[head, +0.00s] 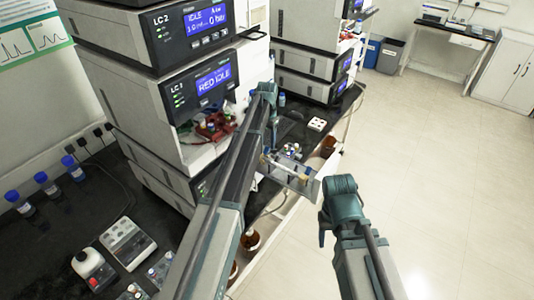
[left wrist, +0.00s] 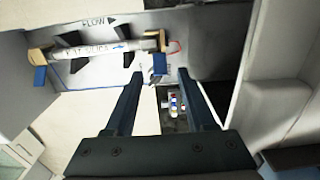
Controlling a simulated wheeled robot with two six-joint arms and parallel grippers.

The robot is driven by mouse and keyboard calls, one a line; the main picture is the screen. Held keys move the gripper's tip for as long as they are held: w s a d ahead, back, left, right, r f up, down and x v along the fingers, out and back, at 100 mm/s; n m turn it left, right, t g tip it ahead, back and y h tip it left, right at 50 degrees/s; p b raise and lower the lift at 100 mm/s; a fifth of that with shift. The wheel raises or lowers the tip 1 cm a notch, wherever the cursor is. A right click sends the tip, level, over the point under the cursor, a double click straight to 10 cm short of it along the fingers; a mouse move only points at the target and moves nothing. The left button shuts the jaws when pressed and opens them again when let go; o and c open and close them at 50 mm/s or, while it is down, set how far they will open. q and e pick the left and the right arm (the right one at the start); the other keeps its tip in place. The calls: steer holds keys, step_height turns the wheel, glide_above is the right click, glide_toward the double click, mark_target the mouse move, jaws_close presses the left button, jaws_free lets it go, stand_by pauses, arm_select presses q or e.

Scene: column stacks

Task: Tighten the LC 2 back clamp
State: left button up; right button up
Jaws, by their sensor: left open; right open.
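The column (left wrist: 105,50), a pale tube with a lettered label and tan end fittings, lies in a white tray (left wrist: 60,18) marked FLOW in the left wrist view. Dark wedge-shaped pieces stand beside it, and blue parts (left wrist: 159,64) sit by its ends. I cannot tell which part is the LC 2 back clamp or how tight it is. The column also shows small in the head view (head: 287,168). My left gripper (left wrist: 160,76) is open and empty, with its fingertips just short of the column's right end. My right gripper (head: 323,228) is largely hidden by its wrist, away from the tray.
Blue-capped bottles (head: 72,168) and a white-grey device (head: 127,243) stand on the black bench (head: 75,215). The floor at right is clear.

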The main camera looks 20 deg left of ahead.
mark_target(265, 155)
arm_select(q)
steer(key=shift+f+b, duration=0.9)
steer(key=shift+f, duration=0.55)
arm_select(e)
step_height(265, 155, down, 3)
steer(key=shift+r, duration=0.1)
arm_select(q)
jaws_close()
